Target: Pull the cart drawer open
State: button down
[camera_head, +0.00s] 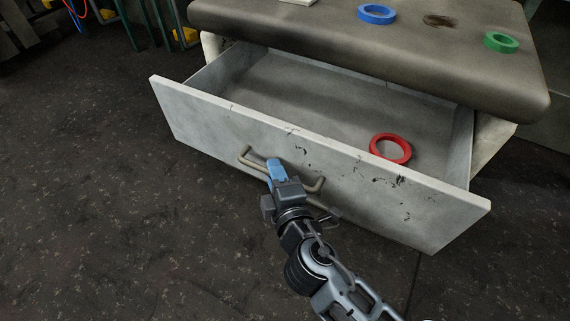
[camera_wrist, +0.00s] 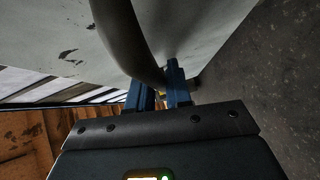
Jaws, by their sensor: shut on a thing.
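The cart drawer (camera_head: 300,150) stands pulled well out from under the cart top (camera_head: 400,55), and its grey inside shows. A bar handle (camera_head: 246,155) is fixed on the drawer's scuffed pale front. My gripper (camera_head: 275,168), with blue fingers, is shut on the handle near its middle. In the wrist view the handle (camera_wrist: 125,40) runs down to the blue fingers (camera_wrist: 160,88), with the drawer front (camera_wrist: 60,35) behind it. The exact contact between fingers and bar is partly hidden. A red ring (camera_head: 390,148) lies inside the drawer toward the right.
A blue ring (camera_head: 376,14) and a green ring (camera_head: 501,42) lie on the cart top. The dark speckled floor (camera_head: 90,200) is clear in front and to the left. Green posts (camera_head: 125,25) and yellow parts stand at the back left.

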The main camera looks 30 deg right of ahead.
jog(key=s+a+b, duration=0.1)
jog(key=s+a, duration=0.2)
jog(key=a, duration=0.2)
jog(key=shift+s+b, duration=0.35)
jog(key=shift+s, duration=0.05)
jog(key=shift+a, duration=0.1)
jog(key=c, duration=1.2)
grip_release()
jog(key=shift+o, duration=0.2)
jog(key=s+a+r, duration=0.1)
jog(key=s, duration=0.6)
jog(key=shift+s, duration=0.3)
